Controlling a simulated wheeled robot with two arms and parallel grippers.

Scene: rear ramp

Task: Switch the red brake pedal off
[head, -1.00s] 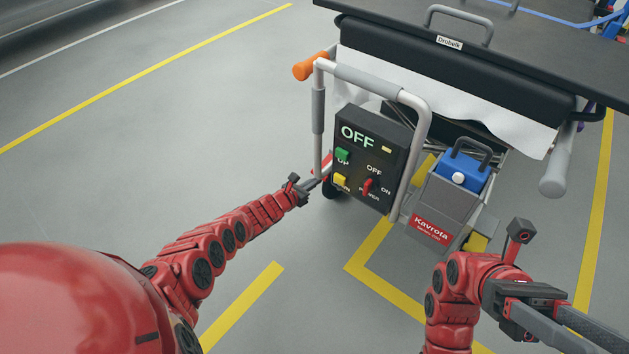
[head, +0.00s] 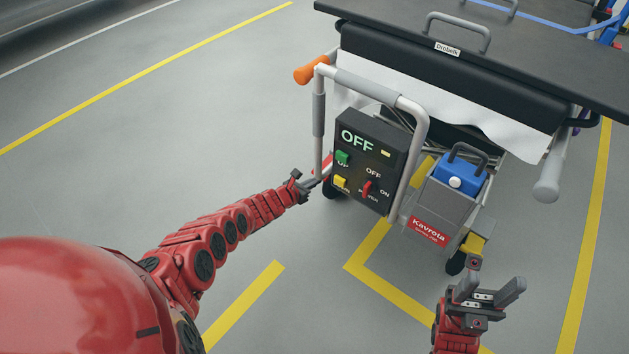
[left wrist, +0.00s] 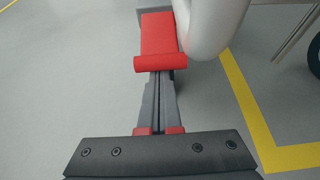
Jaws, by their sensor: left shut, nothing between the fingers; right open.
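The red brake pedal (left wrist: 159,38) shows in the left wrist view as a flat red plate with a rounded bar at its near end. A pale tube covers part of its right side. In the head view it is mostly hidden beside the cart's frame. My left gripper (left wrist: 160,78) is shut and empty, its fingertips close to the pedal's bar; I cannot tell whether they touch. In the head view the left gripper (head: 319,180) is low at the left of the cart's control box. My right gripper (head: 490,285) is open and empty at the lower right, apart from the cart.
The black control box (head: 368,160) reads OFF and has green, yellow and red controls. A grey bin (head: 440,200) with a blue box (head: 460,176) stands to its right. A pale handle frame (head: 412,150) surrounds the control box. The floor at left is clear.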

